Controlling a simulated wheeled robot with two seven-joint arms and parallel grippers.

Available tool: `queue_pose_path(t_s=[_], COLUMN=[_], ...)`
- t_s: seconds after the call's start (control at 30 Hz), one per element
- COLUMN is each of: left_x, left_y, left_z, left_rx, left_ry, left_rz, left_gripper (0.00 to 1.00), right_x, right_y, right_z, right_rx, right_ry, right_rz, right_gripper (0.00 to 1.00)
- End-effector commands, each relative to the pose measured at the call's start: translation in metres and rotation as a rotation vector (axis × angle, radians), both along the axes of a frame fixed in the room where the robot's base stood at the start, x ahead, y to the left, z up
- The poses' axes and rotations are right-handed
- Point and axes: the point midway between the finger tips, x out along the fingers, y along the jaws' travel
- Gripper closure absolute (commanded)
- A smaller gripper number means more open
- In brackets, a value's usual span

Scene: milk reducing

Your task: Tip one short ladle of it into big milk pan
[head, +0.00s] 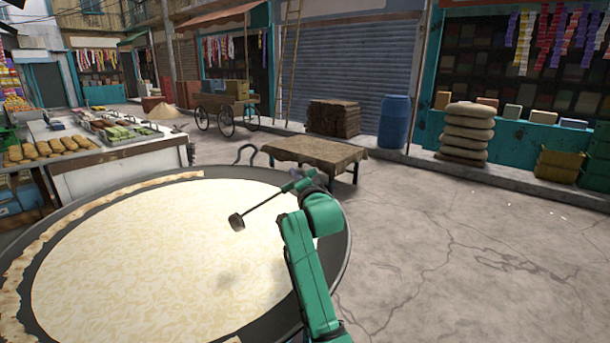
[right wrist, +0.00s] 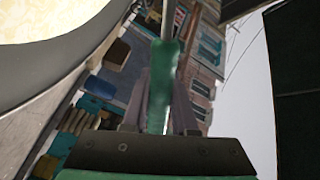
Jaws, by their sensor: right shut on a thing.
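The big milk pan (head: 330,262) is a wide dark round pan at the lower left of the head view. It holds pale cream-coloured milk (head: 140,255) with a mottled surface. My right gripper (head: 306,183) is over the pan's right side, shut on the green handle of the ladle (head: 264,207). The ladle's small dark cup (head: 237,222) hangs at the left end of its thin shaft, over the milk. Whether the cup holds anything cannot be told. In the right wrist view, the green handle (right wrist: 162,88) stands between the fingers. My left gripper is out of view.
A browned crust (head: 100,200) lines part of the pan's rim. A low cloth-covered table (head: 315,152) stands just behind the pan. A white stall counter (head: 120,170) with food is at the back left. The paved ground on the right is clear.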

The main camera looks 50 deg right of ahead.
Motion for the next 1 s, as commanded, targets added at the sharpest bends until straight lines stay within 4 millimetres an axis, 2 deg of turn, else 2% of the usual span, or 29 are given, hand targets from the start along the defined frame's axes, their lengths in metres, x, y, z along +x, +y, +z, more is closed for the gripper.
queue_pose_path(t_s=[0.17,0.23,0.33,0.47,0.57,0.7,0.77,0.83,1.0], left_x=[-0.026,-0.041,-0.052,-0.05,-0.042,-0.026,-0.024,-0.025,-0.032], left_y=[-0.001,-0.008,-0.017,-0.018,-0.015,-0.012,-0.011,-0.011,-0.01], left_z=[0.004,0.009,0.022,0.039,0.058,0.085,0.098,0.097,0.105], left_rx=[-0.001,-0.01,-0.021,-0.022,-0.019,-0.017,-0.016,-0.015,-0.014], left_ry=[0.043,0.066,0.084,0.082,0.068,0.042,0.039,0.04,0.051], left_rz=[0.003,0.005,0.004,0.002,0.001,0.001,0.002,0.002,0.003], left_gripper=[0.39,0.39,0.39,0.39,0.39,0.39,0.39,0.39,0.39], right_x=[0.005,0.009,0.017,0.032,0.043,0.062,0.069,0.077,0.095], right_y=[0.009,0.015,0.026,0.046,0.062,0.088,0.098,0.11,0.135], right_z=[0.012,0.023,0.045,0.067,0.084,0.097,0.103,0.096,0.097], right_rx=[-0.054,-0.106,-0.207,-0.349,-0.46,-0.617,-0.677,-0.736,-0.875], right_ry=[0.037,0.073,0.144,0.247,0.327,0.44,0.485,0.528,0.628], right_rz=[0.018,0.017,0.018,0.018,0.019,0.019,0.017,0.018,0.019], right_gripper=[1.0,1.0,1.0,1.0,1.0,1.0,1.0,1.0,1.0])
